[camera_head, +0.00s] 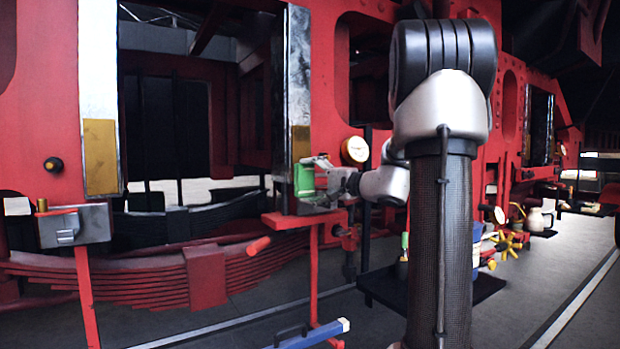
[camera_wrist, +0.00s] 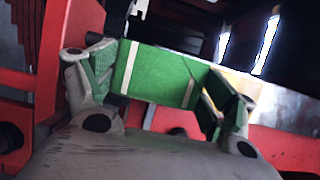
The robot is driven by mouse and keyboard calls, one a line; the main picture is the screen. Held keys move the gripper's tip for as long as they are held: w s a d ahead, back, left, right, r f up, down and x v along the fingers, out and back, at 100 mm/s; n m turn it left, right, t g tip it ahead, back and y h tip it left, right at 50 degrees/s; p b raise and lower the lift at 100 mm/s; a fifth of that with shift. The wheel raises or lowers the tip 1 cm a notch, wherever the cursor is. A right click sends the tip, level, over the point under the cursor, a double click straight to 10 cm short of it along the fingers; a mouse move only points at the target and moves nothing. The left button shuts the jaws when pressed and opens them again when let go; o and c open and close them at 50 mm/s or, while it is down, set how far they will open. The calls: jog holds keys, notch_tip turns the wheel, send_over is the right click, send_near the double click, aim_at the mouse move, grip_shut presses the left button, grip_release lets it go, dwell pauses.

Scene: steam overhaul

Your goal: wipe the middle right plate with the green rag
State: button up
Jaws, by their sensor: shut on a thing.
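My gripper (camera_head: 318,185) is shut on the green rag (camera_head: 304,180), a block-like green pad. In the wrist view the rag (camera_wrist: 160,76) has pale bands and sits between both fingers. A tall shiny metal plate (camera_head: 299,70) with a brass-yellow lower part stands on the red frame, right of the dark opening. The rag is at the plate's lower end, in front of it or against it; I cannot tell whether they touch. In the wrist view a grey metal surface with a yellow patch (camera_wrist: 238,84) shows behind the rag, partly hidden by my right finger.
Another plate (camera_head: 101,80) stands at the left, and one (camera_head: 541,128) further right. A red ledge (camera_head: 300,216) lies just below my gripper. A round gauge (camera_head: 355,150) is close to its right. A dark tray (camera_head: 480,292) holds items.

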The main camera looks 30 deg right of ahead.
jog(key=shift+s+d, duration=0.1)
jog(key=shift+s, duration=2.8)
jog(key=s, duration=0.3)
jog(key=shift+w, duration=3.45)
jog(key=shift+w, duration=1)
